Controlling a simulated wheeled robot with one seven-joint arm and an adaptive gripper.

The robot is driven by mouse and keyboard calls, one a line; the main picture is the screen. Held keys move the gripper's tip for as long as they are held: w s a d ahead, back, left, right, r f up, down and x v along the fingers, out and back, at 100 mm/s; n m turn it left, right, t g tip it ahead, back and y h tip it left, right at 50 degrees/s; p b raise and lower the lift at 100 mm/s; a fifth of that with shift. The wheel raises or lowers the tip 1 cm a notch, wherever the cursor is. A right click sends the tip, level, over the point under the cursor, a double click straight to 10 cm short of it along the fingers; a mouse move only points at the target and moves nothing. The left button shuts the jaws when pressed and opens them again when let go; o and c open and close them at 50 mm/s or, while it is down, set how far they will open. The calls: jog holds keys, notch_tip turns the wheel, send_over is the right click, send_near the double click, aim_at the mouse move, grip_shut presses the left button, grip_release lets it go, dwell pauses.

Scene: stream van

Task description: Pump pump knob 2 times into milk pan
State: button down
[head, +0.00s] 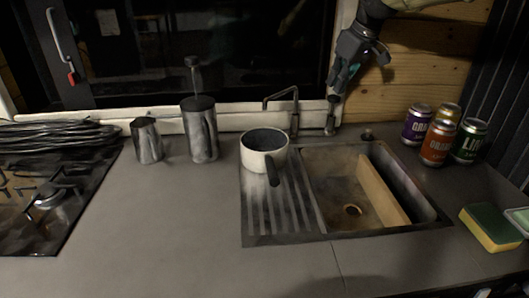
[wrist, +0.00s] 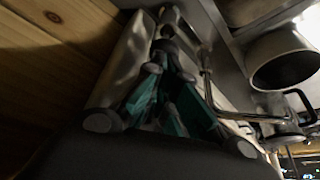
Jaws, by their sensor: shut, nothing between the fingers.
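The milk pan (head: 263,150) is cream outside with a dark inside and a dark handle pointing to the front. It stands upright on the ribbed drainboard left of the sink, under the end of the bent metal spout (head: 296,106). The pump knob (head: 332,98) is small and dark, on a short upright metal post right of the spout. My gripper (head: 338,89) is shut and empty, pointing down just above the knob; I cannot tell whether they touch. In the wrist view my teal fingers (wrist: 166,62) come together, and the pan (wrist: 284,62) shows at upper right.
The sink (head: 335,185) has a wooden board in it. Several cans (head: 437,143) stand at right, with a sponge (head: 490,228) in front. A steel jug (head: 147,141) and a tall steel canister (head: 200,135) stand left of the pan. A stove (head: 50,195) is at far left.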

aim_at(336, 97)
jog(key=shift+f+b, duration=0.65)
jog(key=shift+f, duration=1.8)
jog(key=shift+r, duration=0.15)
jog(key=shift+r+p, duration=1.9)
jog(key=shift+r, duration=0.4)
jog(key=shift+f+b, duration=0.8)
jog(key=shift+f, duration=1.6)
jog(key=shift+r, duration=0.1)
jog(key=shift+r+p, duration=2)
jog(key=shift+r, duration=0.3)
